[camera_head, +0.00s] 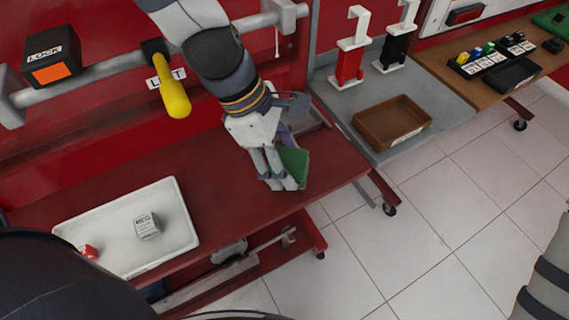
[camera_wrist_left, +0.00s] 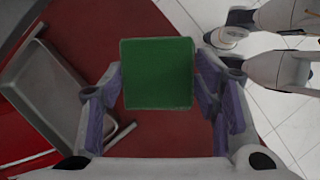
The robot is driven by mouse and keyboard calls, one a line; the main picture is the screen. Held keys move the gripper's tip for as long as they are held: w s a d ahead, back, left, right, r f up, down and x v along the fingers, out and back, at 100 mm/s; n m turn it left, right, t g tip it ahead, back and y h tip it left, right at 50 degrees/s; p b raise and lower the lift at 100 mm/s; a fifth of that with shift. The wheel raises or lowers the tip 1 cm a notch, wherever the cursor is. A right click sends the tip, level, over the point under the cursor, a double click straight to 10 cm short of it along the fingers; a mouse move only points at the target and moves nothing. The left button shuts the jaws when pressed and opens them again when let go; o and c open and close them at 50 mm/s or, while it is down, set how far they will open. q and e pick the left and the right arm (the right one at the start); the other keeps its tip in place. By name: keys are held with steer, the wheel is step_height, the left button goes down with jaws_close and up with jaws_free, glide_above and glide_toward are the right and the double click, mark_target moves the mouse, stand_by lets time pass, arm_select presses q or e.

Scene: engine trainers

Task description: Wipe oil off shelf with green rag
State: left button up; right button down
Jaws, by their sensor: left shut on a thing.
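The green rag (camera_head: 297,166) is held above or against the right part of the red shelf (camera_head: 225,197); I cannot tell if it touches the surface. My left gripper (camera_head: 281,184) points down with its fingers closed on the rag. In the left wrist view the rag (camera_wrist_left: 157,73) is a flat green square between the purple-padded fingers of the left gripper (camera_wrist_left: 160,98), with red shelf behind it. I cannot make out any oil on the shelf; the area behind the gripper is partly hidden.
A white tray (camera_head: 172,205) with a grey box (camera_head: 147,226) and a small red item (camera_head: 89,252) fills the shelf's left part. A grey table with a brown tray (camera_head: 391,130) stands to the right.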

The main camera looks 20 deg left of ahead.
arm_select(q)
steer(key=shift+r, duration=2)
